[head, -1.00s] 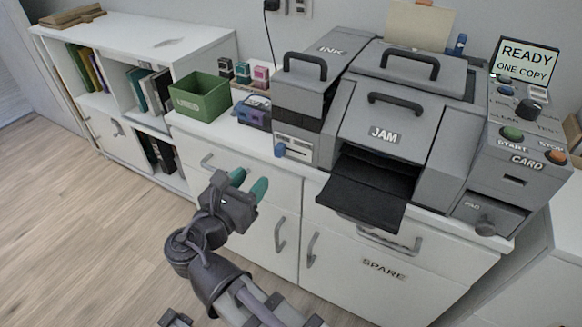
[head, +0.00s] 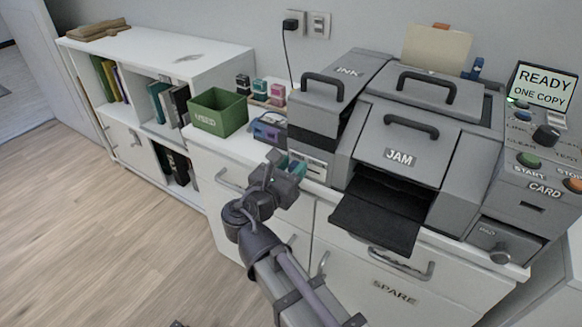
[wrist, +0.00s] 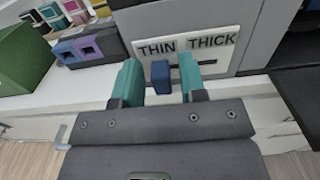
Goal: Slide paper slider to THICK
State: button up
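The paper slider's blue knob (wrist: 161,77) sits toward the left of its dark slot, below the word THIN, on a white plate (wrist: 213,55) of the grey printer. The word THICK (wrist: 211,41) is to its right, above the slot's right part. My gripper (wrist: 158,65) is open, with one teal finger on either side of the knob and a gap to each. In the head view my gripper (head: 287,164) is in front of the printer's white plate (head: 316,168) and hides the knob.
The printer's black tray (head: 377,218) juts out to the right of the plate. A purple-and-blue holed block (head: 268,130) and a green box (head: 218,112) stand on the white cabinet to the left. Cabinet handles (head: 230,180) stick out below.

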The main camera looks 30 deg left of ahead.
aim_at(319, 170)
grip_shut()
jog(key=d, duration=0.5)
jog(key=shift+d, duration=0.25)
jog(key=shift+o, duration=0.8)
grip_release()
